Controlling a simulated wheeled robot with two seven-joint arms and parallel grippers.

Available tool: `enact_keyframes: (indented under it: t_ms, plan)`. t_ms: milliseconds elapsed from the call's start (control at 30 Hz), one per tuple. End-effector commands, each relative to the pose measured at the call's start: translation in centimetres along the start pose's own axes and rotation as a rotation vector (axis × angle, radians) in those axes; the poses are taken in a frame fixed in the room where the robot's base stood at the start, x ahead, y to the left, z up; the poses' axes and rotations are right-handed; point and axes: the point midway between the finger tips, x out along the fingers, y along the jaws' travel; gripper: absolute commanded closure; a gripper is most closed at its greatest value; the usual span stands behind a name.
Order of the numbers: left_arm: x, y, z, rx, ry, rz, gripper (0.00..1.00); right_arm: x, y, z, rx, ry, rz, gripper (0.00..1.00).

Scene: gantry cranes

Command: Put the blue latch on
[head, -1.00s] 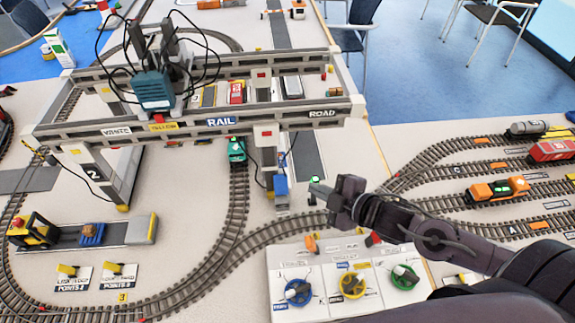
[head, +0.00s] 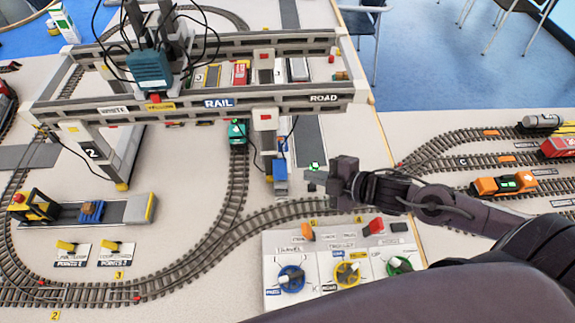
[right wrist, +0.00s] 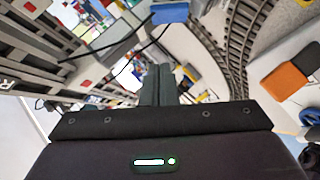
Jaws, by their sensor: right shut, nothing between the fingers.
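The blue part that looks like the latch (head: 280,170) is at the foot of the crane's near right leg (head: 267,145). It also shows at the top of the right wrist view as a blue block (right wrist: 170,12). My right gripper (head: 314,180) is shut and empty, a little to the right of the blue part in the head view, with a gap between them in the picture. In the right wrist view its closed fingers (right wrist: 157,84) point toward the crane leg, short of the blue block. My left gripper is not in view.
The gantry crane (head: 185,110) spans above and left of my gripper, with loose black cables. A control panel (head: 325,262) with blue, yellow and green dials and an orange and a red lever lies below my right arm. Curved tracks (head: 235,195) run left of it.

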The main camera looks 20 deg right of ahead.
Motion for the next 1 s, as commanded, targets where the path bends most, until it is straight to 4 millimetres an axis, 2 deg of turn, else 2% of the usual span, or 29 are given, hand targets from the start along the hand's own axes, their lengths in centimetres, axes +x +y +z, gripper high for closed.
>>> enact_keyframes:
  t_ms: [267,533,733,1000]
  plan:
    - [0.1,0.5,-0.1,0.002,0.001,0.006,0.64,3.6,0.3,-0.2,0.001,0.003,0.005,1.00]
    - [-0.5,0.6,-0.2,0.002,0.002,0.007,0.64,8.3,0.3,-0.3,0.002,0.003,0.003,1.00]
    - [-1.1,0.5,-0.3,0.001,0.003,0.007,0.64,10.1,0.2,1.8,-0.001,0.001,0.000,1.00]
    - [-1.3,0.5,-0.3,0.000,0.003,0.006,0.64,10.9,0.0,2.7,-0.001,0.002,-0.001,1.00]
